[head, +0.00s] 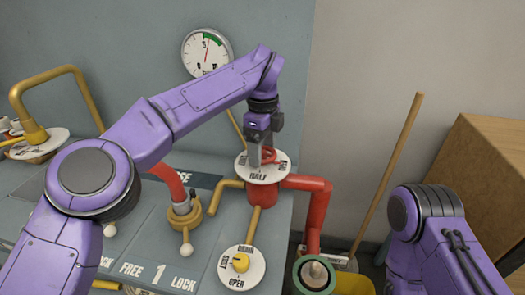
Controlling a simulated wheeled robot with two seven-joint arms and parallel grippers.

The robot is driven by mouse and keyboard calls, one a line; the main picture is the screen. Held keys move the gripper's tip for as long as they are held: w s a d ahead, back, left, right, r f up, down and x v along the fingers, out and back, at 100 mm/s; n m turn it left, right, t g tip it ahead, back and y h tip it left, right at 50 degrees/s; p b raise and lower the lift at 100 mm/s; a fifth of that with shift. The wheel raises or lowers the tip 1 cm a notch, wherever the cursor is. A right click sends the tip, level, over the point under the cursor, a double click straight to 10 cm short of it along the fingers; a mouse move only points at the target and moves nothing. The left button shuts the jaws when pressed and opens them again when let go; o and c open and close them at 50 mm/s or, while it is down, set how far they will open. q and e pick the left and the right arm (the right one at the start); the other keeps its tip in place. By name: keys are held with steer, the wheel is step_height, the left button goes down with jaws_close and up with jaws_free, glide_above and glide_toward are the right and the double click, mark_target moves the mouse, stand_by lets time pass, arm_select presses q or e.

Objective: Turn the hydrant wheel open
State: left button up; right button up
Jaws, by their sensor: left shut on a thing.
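My left gripper (262,152) points down at a round white plate (262,176) that tops a red pipe. The plate is marked HALF, with OPEN partly readable on its right side. I take this to be the hydrant wheel's place; the gripper hides most of the part it holds. The gripper is shut on that part at the plate's middle. The red pipe (304,183) runs right from below the plate and then bends down. My right arm is at the right edge, but its gripper is not in view.
A yellow drain knob (240,262) sits on a white dial below the wheel. A gauge (207,52) is on the wall behind. A green ring (314,274) stands at the bottom. A wooden pole (390,172) leans beside a brown box (487,178).

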mark_target(263, 152)
arm_select(q)
steer(key=shift+n, duration=0.5)
steer(key=o, duration=1)
steer(key=shift+o, duration=0.2)
step_height(263, 152, up, 11)
steer(key=p, duration=0.5)
steer(key=shift+f, duration=0.2)
steer(key=shift+f, duration=0.1)
